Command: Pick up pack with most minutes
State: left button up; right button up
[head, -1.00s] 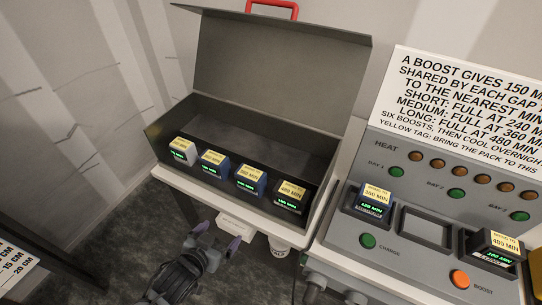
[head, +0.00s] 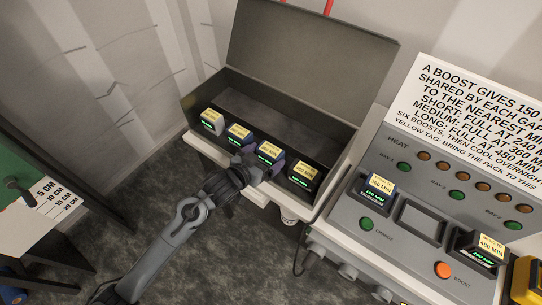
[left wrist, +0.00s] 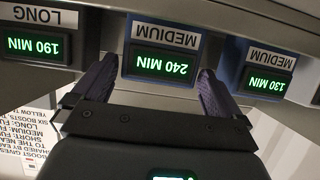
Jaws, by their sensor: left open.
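Several packs stand in a row in the open grey case: a pale one (head: 212,122), a blue one (head: 237,135), another blue one (head: 269,152) and a black one (head: 305,175). My left gripper (head: 261,165) is open at the second blue pack. In the left wrist view its fingers (left wrist: 156,88) lie either side of a MEDIUM pack reading 240 MIN (left wrist: 163,64), not closed on it. The pale pack's reading is too small to tell. My right gripper is out of view.
The case (head: 345,150) has its lid raised behind the packs. At right, a heat console (head: 400,250) holds a blue pack (head: 374,192) and a black pack (head: 480,250), with an empty slot (head: 421,224) between. A sign stands behind it.

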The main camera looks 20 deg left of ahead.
aim_at(274, 150)
pick_arm(q)
jog(key=shift+b+x, duration=0.6)
jog(key=shift+x, duration=2.05)
jog(key=c, duration=1.2)
